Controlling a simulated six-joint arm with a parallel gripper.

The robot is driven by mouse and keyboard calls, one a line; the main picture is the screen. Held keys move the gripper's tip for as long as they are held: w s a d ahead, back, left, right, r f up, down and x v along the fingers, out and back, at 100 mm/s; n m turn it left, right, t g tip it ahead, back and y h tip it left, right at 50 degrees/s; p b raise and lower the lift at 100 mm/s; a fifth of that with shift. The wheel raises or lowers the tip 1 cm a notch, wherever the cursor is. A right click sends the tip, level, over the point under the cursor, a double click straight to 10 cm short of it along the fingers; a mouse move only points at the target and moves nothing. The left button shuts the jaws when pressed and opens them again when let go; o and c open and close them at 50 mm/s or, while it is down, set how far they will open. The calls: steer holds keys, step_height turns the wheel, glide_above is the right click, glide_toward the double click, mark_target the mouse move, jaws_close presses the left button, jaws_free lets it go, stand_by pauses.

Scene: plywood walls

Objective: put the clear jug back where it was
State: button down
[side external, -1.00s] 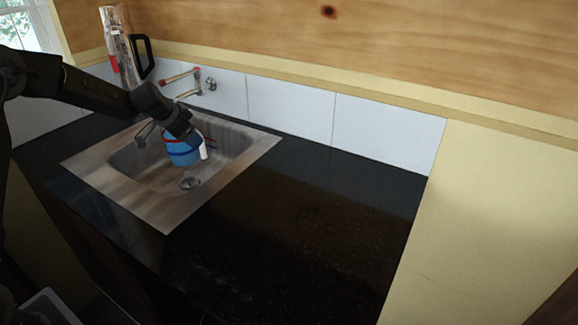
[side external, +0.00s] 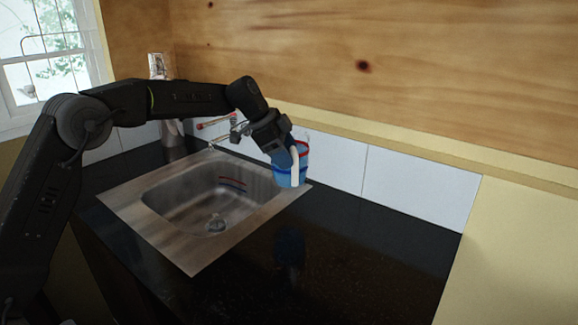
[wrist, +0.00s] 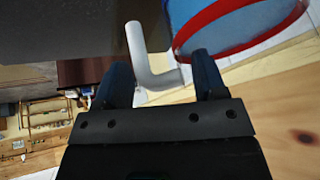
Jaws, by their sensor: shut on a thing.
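The jug (side external: 287,176) in my grip looks see-through blue, with a red rim and a white handle (side external: 295,166). It hangs in the air above the counter, by the sink's right rim. My gripper (side external: 284,150) is shut on the jug at its handle side. In the wrist view, the jug's blue body and red band (wrist: 235,22) show at the upper right. The white handle (wrist: 149,65) lies between the two fingers of my gripper (wrist: 162,82). The exact contact is partly hidden.
The steel sink (side external: 150,222) is empty, with coloured reflections on its wall. A tap (side external: 214,124) stands behind it. A tall shiny vessel (side external: 157,66) at the back left is partly hidden by my arm. The black counter (side external: 350,240) right of the sink is clear.

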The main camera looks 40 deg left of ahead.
steer(key=w+d+f, duration=0.3)
steer(key=d+f, duration=0.5)
steer(key=f, duration=0.1)
stand_by(0.3)
steer(key=shift+d+f, duration=0.1)
steer(key=shift+c, duration=0.9)
jaws_free()
steer(key=shift+f, duration=0.15)
